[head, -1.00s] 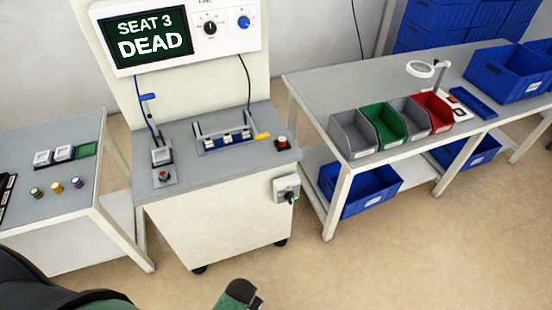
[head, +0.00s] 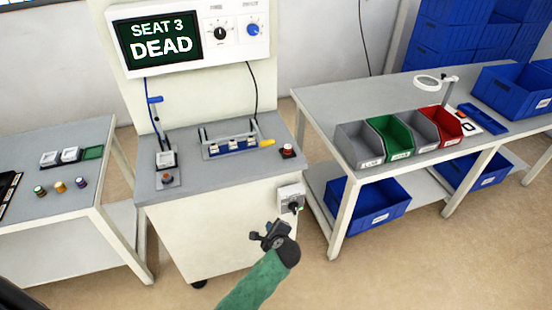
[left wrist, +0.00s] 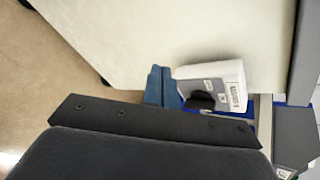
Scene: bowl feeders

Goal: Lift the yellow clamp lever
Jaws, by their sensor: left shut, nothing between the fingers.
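The yellow clamp lever (head: 267,142) sticks out at the right end of the clamp fixture (head: 230,146) on the grey top of the test bench. The lever lies low, close to the bench top. My left gripper (head: 262,237) is shut and empty. In the head view it appears in front of the bench's front panel, below the lever and apart from it. The left wrist view shows the bench side and a white switch box (left wrist: 212,85) with a black knob; the lever is not seen there. My right gripper is not in view.
A red button (head: 288,151) stands right of the lever. The switch box (head: 290,198) juts from the bench's front right. The screen (head: 160,41) reads "SEAT 3 DEAD". A table with bins (head: 365,145) stands to the right, another table (head: 50,207) to the left.

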